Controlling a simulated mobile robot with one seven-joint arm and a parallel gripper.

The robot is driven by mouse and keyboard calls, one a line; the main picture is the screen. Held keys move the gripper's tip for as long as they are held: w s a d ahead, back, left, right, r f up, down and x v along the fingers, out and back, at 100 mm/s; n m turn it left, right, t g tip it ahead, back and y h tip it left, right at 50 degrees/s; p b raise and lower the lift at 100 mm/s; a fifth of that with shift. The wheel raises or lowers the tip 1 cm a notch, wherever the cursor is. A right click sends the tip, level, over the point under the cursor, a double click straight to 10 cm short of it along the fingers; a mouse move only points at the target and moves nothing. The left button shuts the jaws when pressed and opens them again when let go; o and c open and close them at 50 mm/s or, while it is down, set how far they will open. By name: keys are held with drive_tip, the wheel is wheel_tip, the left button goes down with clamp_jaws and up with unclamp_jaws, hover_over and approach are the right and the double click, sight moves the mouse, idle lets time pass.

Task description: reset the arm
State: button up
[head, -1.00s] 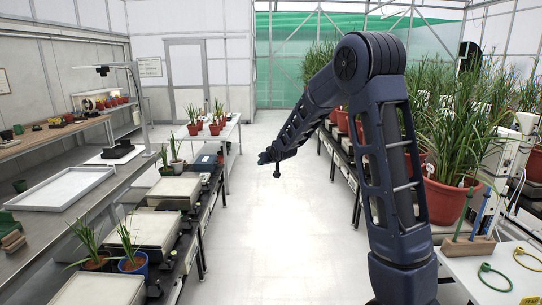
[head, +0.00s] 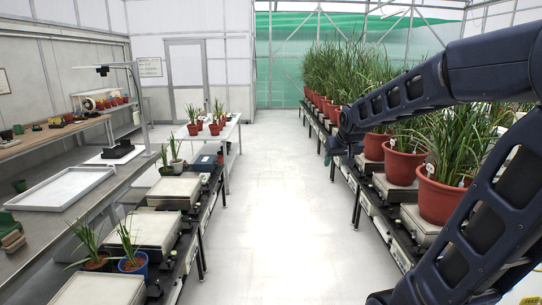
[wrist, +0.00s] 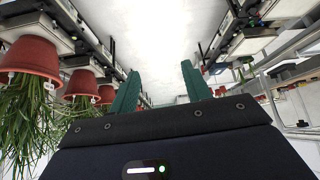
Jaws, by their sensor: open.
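My arm (head: 415,95) reaches in from the right side of the head view, over the right-hand row of pots. Its far end is bent down near the edge of that row, at the aisle. My gripper (wrist: 160,68) shows in the wrist view with its two green fingers apart and nothing between them. The floor of the aisle lies beyond the fingers. The fingers cannot be made out clearly in the head view.
Red pots (head: 440,197) with tall grass stand on scales along the right bench, close to my arm; they appear upside down in the wrist view (wrist: 30,58). Left are scales (head: 142,228), small potted plants (head: 130,262) and a white tray (head: 62,188). The aisle floor (head: 275,225) is clear.

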drive_tip(key=s+d+f+g, duration=0.1)
drive_tip(key=s+d, duration=0.1)
drive_tip(key=s, duration=0.8)
drive_tip(key=s+d+f+m+g, duration=0.1)
drive_tip(key=s+d, duration=0.2)
drive_tip(key=s, duration=0.7)
drive_tip(key=shift+s+d+m+g+h, duration=0.2)
drive_tip(key=shift+d+m+g+h, duration=0.1)
drive_tip(key=shift+d+h, duration=0.1)
drive_tip(key=shift+a, duration=0.1)
